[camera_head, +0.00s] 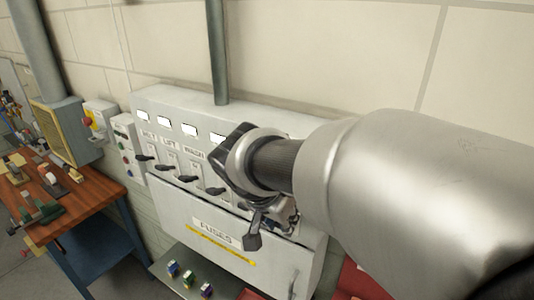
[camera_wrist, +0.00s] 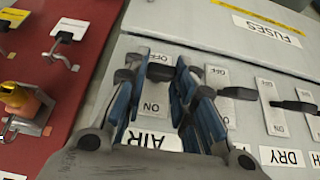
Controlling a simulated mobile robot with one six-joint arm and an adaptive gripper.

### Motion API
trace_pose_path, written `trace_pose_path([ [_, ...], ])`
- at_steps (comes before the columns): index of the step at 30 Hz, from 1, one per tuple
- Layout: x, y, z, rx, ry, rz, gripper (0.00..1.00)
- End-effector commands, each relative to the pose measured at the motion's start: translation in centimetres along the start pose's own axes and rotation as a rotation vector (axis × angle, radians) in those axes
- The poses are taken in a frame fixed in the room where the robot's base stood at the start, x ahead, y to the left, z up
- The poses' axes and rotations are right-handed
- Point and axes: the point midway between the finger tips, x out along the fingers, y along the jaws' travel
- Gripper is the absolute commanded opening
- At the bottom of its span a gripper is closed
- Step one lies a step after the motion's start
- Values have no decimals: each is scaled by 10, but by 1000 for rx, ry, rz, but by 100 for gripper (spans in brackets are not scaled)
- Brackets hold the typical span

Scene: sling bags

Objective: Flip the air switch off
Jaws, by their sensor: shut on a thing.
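The air switch is a black lever (camera_wrist: 160,72) on a white plate marked OFF and ON, above an upside-down AIR label (camera_wrist: 153,139) in the wrist view. My gripper (camera_wrist: 155,67) has its two blue-padded fingers on either side of the lever, shut on it near the OFF marking. The ON marking shows between the fingers. Whether the lever is thrown to either side cannot be told. In the head view my gripper (camera_head: 262,222) is at the right part of the white switch panel (camera_head: 160,102), and my arm hides the air switch there.
Other black levers sit beside it, including the DRY one (camera_wrist: 295,106). A FUSES cover (camera_head: 215,232) lies below the levers in the head view. A wooden workbench (camera_head: 90,180) stands at left.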

Motion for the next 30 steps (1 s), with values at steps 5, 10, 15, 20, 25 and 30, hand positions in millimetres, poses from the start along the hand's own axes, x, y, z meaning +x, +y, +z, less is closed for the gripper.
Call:
trace_pose_path([
  [5, 11, -1, 10, -3, 99, -6, 1],
  [10, 16, -2, 16, -2, 200, -7, 1],
  [15, 20, -2, 21, -2, 301, -7, 1],
  [20, 24, -1, 26, -1, 396, -7, 1],
  [25, 29, -1, 30, -1, 497, -5, 1],
  [30, 33, -1, 32, -1, 597, -4, 1],
])
